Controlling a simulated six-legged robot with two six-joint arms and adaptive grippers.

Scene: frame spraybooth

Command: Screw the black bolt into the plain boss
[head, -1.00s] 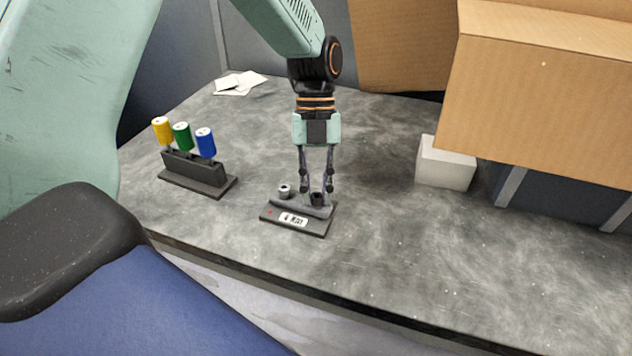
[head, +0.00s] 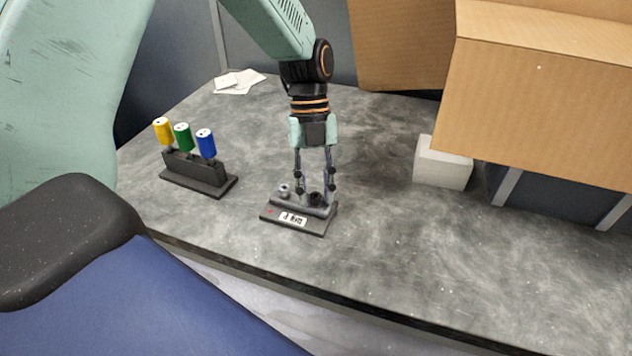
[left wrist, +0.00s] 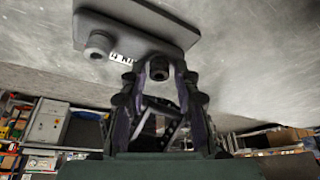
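A dark base plate (head: 298,224) with a white label and a small red mark at its left end lies on the bench. A grey boss (head: 284,190) stands at its left end, on the red mark's side. The black bolt (head: 316,199) stands upright at the right end, at the other boss. How deep it sits I cannot tell. My left gripper (head: 315,190) points down over this end, its open fingers apart on either side of the bolt. In the left wrist view the bolt (left wrist: 159,68) shows between the fingers, and the grey boss (left wrist: 99,44) lies beside. My right gripper is not seen.
A black rack (head: 196,172) with yellow, green and blue-handled tools stands to the left. A white block (head: 443,165) and a large cardboard box (head: 540,100) are at the right. White papers (head: 238,82) lie at the back. The front right bench is clear.

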